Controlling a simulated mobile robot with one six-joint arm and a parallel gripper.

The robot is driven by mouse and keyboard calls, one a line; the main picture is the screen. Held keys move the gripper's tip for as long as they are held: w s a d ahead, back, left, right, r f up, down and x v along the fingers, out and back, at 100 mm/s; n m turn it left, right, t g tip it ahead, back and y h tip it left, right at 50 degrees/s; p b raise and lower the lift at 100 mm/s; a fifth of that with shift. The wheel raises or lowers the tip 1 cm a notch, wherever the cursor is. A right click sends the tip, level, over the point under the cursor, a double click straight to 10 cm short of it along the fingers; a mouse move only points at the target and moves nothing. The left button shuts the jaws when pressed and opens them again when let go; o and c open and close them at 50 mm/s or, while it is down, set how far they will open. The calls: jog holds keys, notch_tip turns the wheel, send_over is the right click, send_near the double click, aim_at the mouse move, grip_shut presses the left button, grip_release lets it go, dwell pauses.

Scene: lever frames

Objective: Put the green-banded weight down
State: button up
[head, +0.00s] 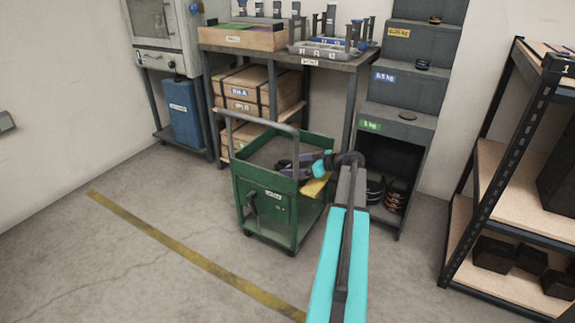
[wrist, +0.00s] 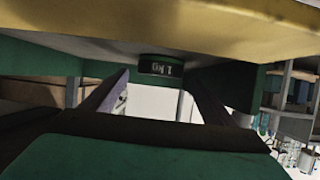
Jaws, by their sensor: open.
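The green-banded weight (wrist: 160,65) is a short dark cylinder marked 1 kg. In the wrist view, which is upside down, it appears to stand on the grey floor of the green cart's top tray. My gripper (wrist: 158,88) is open, with its fingers apart and the weight just beyond and between their tips; I see no grip on it. In the head view my gripper (head: 292,168) is low over the green cart (head: 265,205), reaching in from the right. The weight cannot be made out there.
A yellow thing (head: 316,186) lies at the cart's right side, close to my wrist. Behind stand a workbench (head: 345,62) with trays and a grey stepped stand (head: 400,122) labelled by weight. A black-framed shelf (head: 510,190) is at right. The floor at left is clear.

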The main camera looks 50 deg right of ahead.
jog(key=p+v, duration=0.1)
jog(key=v, duration=0.6)
jog(key=shift+s+d+r+p, duration=0.1)
jog(key=shift+s+r+p, duration=0.05)
jog(key=shift+s+p, duration=0.2)
dwell(0.4)
